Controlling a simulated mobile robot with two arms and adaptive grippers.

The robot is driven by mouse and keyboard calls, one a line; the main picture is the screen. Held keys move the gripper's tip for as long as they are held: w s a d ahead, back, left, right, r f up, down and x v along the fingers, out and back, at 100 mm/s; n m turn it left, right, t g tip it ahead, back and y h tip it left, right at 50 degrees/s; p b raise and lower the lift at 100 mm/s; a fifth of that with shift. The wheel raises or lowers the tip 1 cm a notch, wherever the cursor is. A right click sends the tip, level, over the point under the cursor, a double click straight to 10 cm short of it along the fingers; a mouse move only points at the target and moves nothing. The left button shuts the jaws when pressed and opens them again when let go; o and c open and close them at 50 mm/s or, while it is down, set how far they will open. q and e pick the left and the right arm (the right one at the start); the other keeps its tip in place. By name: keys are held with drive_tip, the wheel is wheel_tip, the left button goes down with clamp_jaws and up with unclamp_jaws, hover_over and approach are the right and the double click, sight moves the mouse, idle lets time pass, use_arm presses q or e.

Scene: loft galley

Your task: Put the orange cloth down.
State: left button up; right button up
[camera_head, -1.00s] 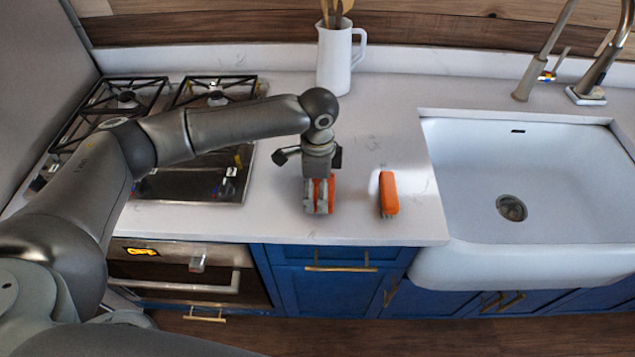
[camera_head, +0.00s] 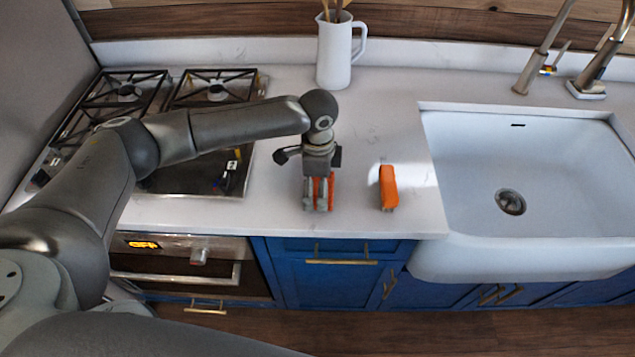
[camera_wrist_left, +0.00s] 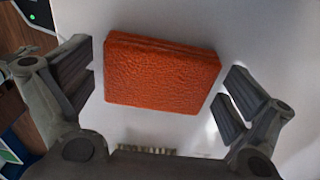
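The orange cloth (camera_wrist_left: 162,75) is a folded, textured block lying on the white counter in the left wrist view. In the head view orange parts of it (camera_head: 331,190) show beside and between the fingers. My left gripper (camera_head: 315,208) points down at the counter, left of the sink. In the wrist view its two fingers (camera_wrist_left: 158,97) stand apart on either side of the cloth, with a gap on each side. It is open. My right gripper is in neither view.
An orange item with a dark lower end (camera_head: 388,187) lies just right of the gripper. A gas hob (camera_head: 170,130) is at the left, a white jug (camera_head: 333,55) behind, a sink (camera_head: 520,190) at the right. The counter's front edge is close.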

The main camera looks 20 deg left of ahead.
sight(317, 186)
use_arm(q)
drive_tip(key=shift+b, duration=0.45)
wheel_tip(317, 186, up, 5)
drive_tip(key=b, duration=0.3)
drive_tip(key=shift+s+r, duration=0.1)
wheel_tip(317, 186, up, 6)
drive_tip(key=shift+s+r, duration=0.15)
drive_tip(key=shift+a, duration=0.1)
